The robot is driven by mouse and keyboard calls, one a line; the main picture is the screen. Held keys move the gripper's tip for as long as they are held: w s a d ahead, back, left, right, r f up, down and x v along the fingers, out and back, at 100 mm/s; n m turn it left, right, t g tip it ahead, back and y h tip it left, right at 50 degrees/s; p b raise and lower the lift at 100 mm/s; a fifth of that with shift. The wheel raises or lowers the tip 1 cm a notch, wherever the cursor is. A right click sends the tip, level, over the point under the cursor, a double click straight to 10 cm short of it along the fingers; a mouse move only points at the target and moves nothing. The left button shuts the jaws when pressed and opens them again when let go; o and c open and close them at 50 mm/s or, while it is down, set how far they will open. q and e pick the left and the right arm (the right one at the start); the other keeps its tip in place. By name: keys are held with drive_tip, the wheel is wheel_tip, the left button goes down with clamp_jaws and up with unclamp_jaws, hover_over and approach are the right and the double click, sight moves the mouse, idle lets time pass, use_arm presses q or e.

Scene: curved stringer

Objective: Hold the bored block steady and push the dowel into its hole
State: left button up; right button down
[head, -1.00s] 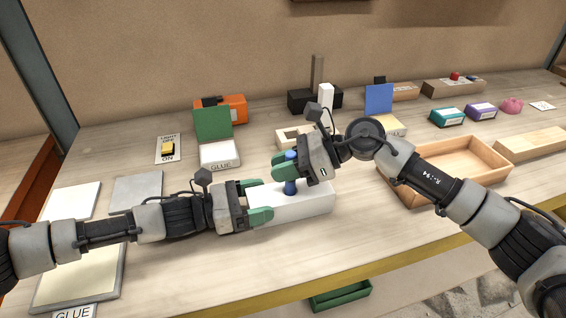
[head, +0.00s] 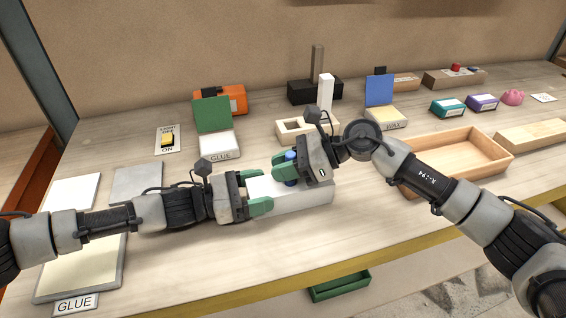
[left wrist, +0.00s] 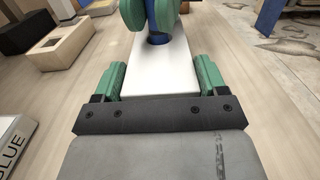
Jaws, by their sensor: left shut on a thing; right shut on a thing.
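The white bored block (head: 312,197) lies on the bench. My left gripper (head: 258,193) is shut on its left end; in the left wrist view its green fingers (left wrist: 161,76) grip the block (left wrist: 155,82) from both sides. My right gripper (head: 288,168) is shut on the blue dowel (head: 290,156), which stands upright over the block's top. In the left wrist view the dowel's lower end (left wrist: 158,38) is in the hole, with a short stretch showing below the right fingers. The depth inside the hole is hidden.
A wooden tray (head: 470,138) stands to the right under my right arm. A light wooden frame block (head: 296,127) and the GLUE box (head: 219,147) stand behind the block. The bench's front edge (head: 330,270) is close; bare bench lies in front of the block.

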drive_tip(key=shift+f, duration=0.45)
drive_tip(key=c, duration=0.9)
unclamp_jaws()
drive_tip(key=v, duration=1.2)
drive_tip(key=shift+s, duration=0.1)
use_arm(q)
drive_tip(key=o, duration=1.2)
drive_tip(key=shift+c, duration=0.2)
drive_tip(key=shift+a, duration=0.1)
